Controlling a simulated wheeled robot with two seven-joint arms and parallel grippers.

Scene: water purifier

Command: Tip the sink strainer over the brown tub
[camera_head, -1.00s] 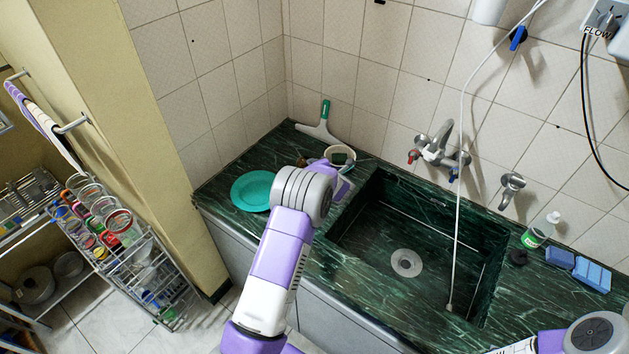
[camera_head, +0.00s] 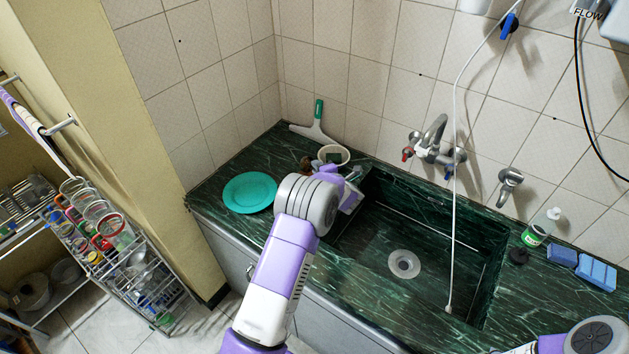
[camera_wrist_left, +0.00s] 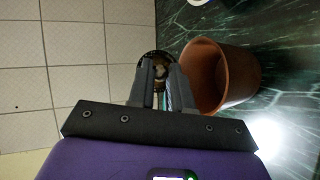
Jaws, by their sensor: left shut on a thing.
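In the left wrist view, my left gripper (camera_wrist_left: 158,88) is shut on the sink strainer (camera_wrist_left: 157,72), a small dark round piece with brownish bits in it, partly hidden by the fingers. The brown tub (camera_wrist_left: 230,75) is close beside the fingers in that view, its open mouth towards the gripper, and it stands on the green marble counter.
A cream-rimmed container (camera_head: 333,155) stands behind my left wrist. A teal plate (camera_head: 249,192) lies to the left, and a squeegee (camera_head: 316,124) leans at the back wall. The sink (camera_head: 400,225) is empty, with a white hose hanging in. A bottle (camera_head: 541,228) and blue sponges (camera_head: 596,273) are at the right.

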